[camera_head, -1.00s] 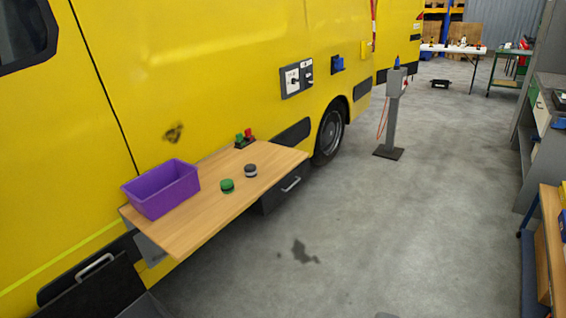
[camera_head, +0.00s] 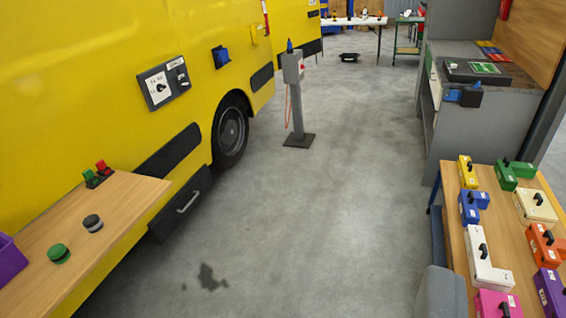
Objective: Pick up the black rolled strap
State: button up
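A small round black roll with a grey band (camera_head: 93,223) lies on the wooden fold-out shelf (camera_head: 120,215) on the side of the yellow vehicle, at the left of the view. It looks like the black rolled strap. A similar green roll (camera_head: 58,253) lies to its left and nearer to me. The two rolls are apart. My gripper is not in view, so whether it is open or shut does not show.
A purple bin (camera_head: 8,260) is cut off at the left edge. A red and green switch block (camera_head: 98,174) sits behind the rolls. A grey post (camera_head: 297,100) stands on the open floor. A table with several coloured cases (camera_head: 515,235) is at the right.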

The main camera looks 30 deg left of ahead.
aim_at(93, 223)
jog(key=u, duration=0.05)
jog(key=i, duration=1.3)
jog(key=u, duration=0.85)
jog(key=i, duration=1.05)
jog(key=u, duration=1.05)
jog(key=i, duration=0.45)
jog(key=u, duration=0.25)
